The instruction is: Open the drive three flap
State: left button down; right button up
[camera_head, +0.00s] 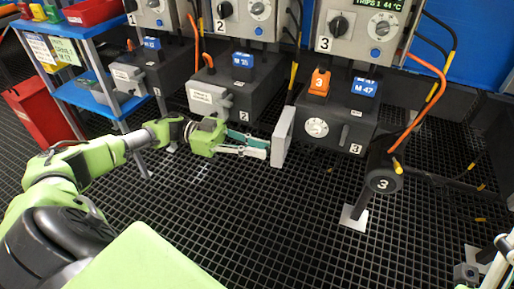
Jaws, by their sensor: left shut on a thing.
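The drive three box (351,112) is dark, with a white 3 label, a blue M 47 plate and an orange 3 block on top. Its grey flap (283,137) stands swung out at the left side of the front, seen nearly edge-on. A round white dial (317,127) and a small lever (343,135) show on the uncovered front. My left gripper (267,149) reaches in from the left and is shut on the flap near its outer edge; the exact contact is hard to see. Parts at the lower right corner may belong to my right arm; its fingers are not clear.
The drive two box (240,90) and another box to its left have their pale flaps closed. Orange cables hang right of drive three, near a black post (383,183) marked 3. A blue shelf (83,97) and red bin stand left. Open grating floor lies in front.

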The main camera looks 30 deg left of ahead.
pick_arm(q)
jog(key=c, duration=2)
grip_release()
jog(key=v, duration=1.2)
